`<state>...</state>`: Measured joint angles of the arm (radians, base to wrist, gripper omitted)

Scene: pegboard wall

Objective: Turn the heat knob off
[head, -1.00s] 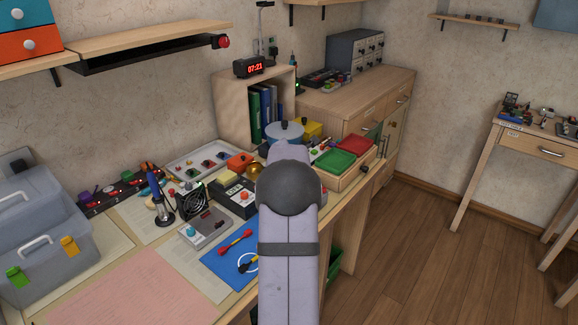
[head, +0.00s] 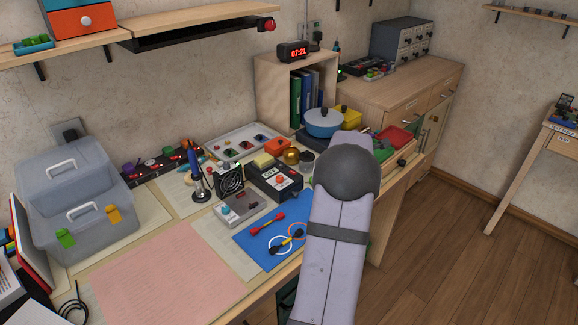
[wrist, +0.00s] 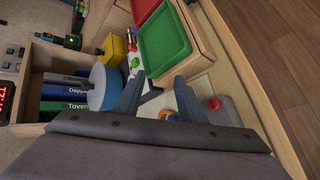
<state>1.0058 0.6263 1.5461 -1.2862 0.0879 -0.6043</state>
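No label for a heat knob is readable, so I cannot tell for sure which knob it is. In the head view a grey box (head: 241,208) with a teal knob (head: 223,210) stands beside the soldering iron (head: 195,178). Behind it is a black unit (head: 268,178) with a red-orange knob (head: 281,180). In the wrist view a red knob (wrist: 214,104) sits on a grey device, right of my fingers and apart from them.
A blue pot (head: 324,122) and a yellow box (head: 347,117) stand by the book shelf (head: 266,88). Green (wrist: 163,38) and red trays lie on the right. A blue mat (head: 259,247) holds tools. The pink sheet (head: 165,278) is clear.

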